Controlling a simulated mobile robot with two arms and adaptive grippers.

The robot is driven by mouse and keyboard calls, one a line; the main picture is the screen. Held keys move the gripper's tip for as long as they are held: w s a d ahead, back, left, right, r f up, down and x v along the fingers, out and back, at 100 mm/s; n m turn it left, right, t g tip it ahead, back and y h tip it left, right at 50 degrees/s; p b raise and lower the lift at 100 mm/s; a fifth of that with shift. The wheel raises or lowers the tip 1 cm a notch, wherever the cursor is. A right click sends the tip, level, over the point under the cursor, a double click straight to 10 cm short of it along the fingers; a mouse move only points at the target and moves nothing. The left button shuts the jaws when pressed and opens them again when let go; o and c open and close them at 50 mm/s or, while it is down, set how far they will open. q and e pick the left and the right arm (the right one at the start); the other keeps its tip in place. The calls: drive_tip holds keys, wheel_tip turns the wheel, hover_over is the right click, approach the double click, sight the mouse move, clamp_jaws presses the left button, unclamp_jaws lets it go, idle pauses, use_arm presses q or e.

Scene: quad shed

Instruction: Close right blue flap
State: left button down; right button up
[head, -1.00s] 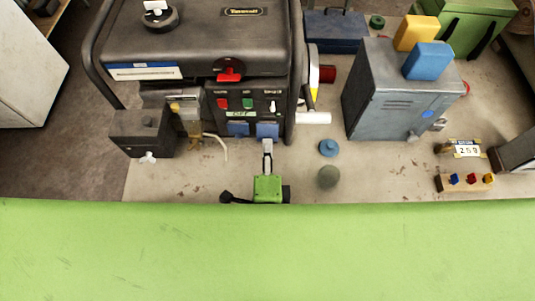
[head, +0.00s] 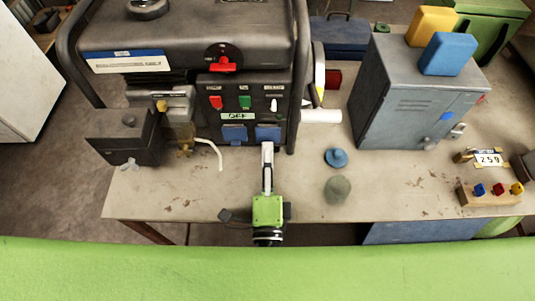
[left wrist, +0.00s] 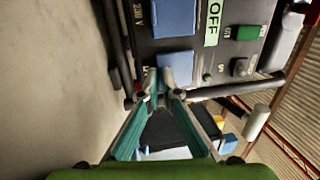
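The black generator panel (head: 245,98) carries two blue flaps side by side. The right blue flap (head: 268,133) is straight in front of my left gripper (head: 267,147); the left blue flap (head: 234,134) is beside it. In the left wrist view the right flap (left wrist: 178,66) is just beyond my left fingertips (left wrist: 160,82), which partly cover it, and the left flap (left wrist: 174,16) is above. The fingers draw close together at their tips, with nothing between them. Contact with the flap, and its exact tilt, cannot be told. My right gripper is out of view.
A grey metal cabinet (head: 400,105) stands right of the generator. A blue knob-like piece (head: 336,158) and a round grey-green one (head: 338,188) lie on the bench (head: 300,202). A dark box (head: 125,138) is at left.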

use_arm(q)
drive_tip(key=shift+s+f, duration=0.1)
drive_tip(key=shift+f, duration=0.15)
drive_tip(key=c, duration=2.6)
unclamp_jaws()
drive_tip(key=shift+o, duration=0.2)
drive_tip(key=shift+r, duration=0.1)
drive_tip(key=s, duration=0.4)
drive_tip(key=s+f, duration=0.1)
drive_tip(key=s, duration=0.7)
drive_tip(key=shift+f, duration=0.25)
drive_tip(key=shift+f, duration=0.1)
